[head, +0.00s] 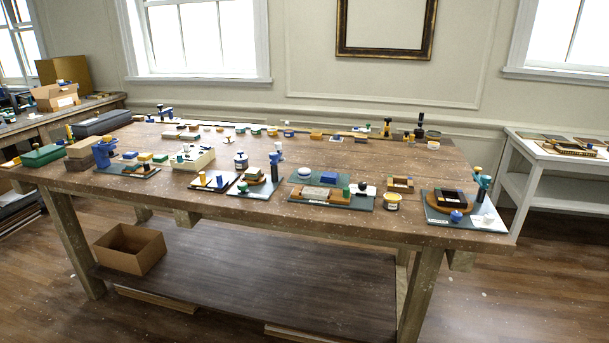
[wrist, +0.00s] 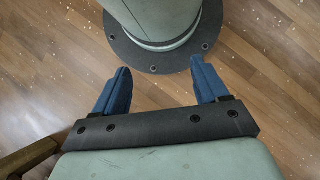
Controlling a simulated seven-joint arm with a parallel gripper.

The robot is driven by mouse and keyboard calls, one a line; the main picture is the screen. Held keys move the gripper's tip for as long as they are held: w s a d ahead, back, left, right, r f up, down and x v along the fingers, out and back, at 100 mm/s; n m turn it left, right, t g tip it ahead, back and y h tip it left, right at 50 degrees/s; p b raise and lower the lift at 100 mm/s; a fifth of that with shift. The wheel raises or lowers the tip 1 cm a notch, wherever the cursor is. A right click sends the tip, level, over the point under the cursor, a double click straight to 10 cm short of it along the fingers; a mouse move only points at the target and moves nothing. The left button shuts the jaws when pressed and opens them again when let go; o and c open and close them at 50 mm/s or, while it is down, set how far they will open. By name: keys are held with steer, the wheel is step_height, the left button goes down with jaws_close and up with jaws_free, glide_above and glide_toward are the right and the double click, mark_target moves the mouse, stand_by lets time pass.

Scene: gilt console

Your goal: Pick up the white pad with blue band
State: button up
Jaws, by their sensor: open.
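A small round white piece with blue on it (head: 304,173) sits on a dark board near the front middle of the table in the head view; it may be the white pad with blue band, but it is too small to be sure. A white jar-like piece with a dark blue band (head: 241,160) stands to its left. My gripper (wrist: 160,68) shows only in the wrist view. Its two blue fingers are wide apart with nothing between them, above the wooden floor and beside my own base. The pad does not show in the wrist view.
The long wooden table (head: 190,207) carries several small boards crowded with blocks and stamps. A yellow-labelled tub (head: 392,202) and a board with a round brown base (head: 437,214) are at the right front. An open cardboard box (head: 130,250) sits on the lower shelf.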

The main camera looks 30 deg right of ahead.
steer(key=shift+o, duration=1)
